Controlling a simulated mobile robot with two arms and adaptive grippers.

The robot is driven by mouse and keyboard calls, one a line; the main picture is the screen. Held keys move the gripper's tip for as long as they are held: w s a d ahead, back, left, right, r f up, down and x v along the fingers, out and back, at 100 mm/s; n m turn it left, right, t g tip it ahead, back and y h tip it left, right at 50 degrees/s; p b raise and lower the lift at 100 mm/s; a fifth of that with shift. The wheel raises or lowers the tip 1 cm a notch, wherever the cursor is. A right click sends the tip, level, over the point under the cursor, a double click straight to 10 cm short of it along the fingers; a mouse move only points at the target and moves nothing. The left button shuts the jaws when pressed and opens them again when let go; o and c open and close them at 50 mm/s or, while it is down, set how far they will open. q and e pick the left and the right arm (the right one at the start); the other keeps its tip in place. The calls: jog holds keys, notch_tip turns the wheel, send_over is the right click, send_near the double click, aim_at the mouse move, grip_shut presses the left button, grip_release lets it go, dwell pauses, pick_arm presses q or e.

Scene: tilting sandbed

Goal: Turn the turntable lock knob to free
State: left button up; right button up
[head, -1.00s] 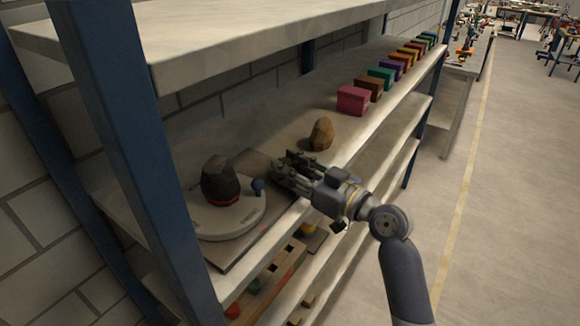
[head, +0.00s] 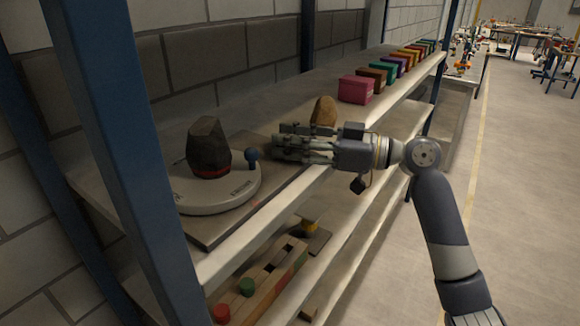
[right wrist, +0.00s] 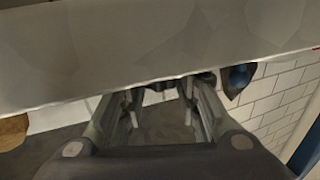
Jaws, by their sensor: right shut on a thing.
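The pale round turntable (head: 215,197) lies on a dark board on the shelf, with a dark stone (head: 207,150) with a red band upright on it. A blue round knob (head: 252,155) stands at the turntable's right rim. My left gripper is not in view.
A brown stone (head: 323,112) sits behind my right gripper. Coloured boxes (head: 356,89) line the shelf further back. A blue upright (head: 125,150) stands at the left. A wooden block with coloured pegs (head: 262,272) is on the shelf below. The aisle at right is clear.

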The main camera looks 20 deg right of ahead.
jog(key=n+g+b, duration=0.1)
jog(key=n+g+y+b, duration=0.1)
jog(key=g, duration=0.1)
jog(key=shift+w+d+f+y, duration=0.1)
jog(key=shift+w+y, duration=0.15)
jog(key=shift+y, duration=0.05)
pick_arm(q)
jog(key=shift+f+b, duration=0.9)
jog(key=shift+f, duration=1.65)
pick_arm(e)
jog(key=shift+n+g+y, duration=0.5)
jog(key=shift+n+g, duration=0.5)
jog(key=shift+g, duration=0.4)
jog(key=o, duration=1)
jog(key=shift+o, duration=0.2)
jog(key=shift+d, duration=0.15)
jog(key=v, duration=1.1)
jog(key=shift+d, duration=0.4)
jog(key=shift+w, duration=0.1)
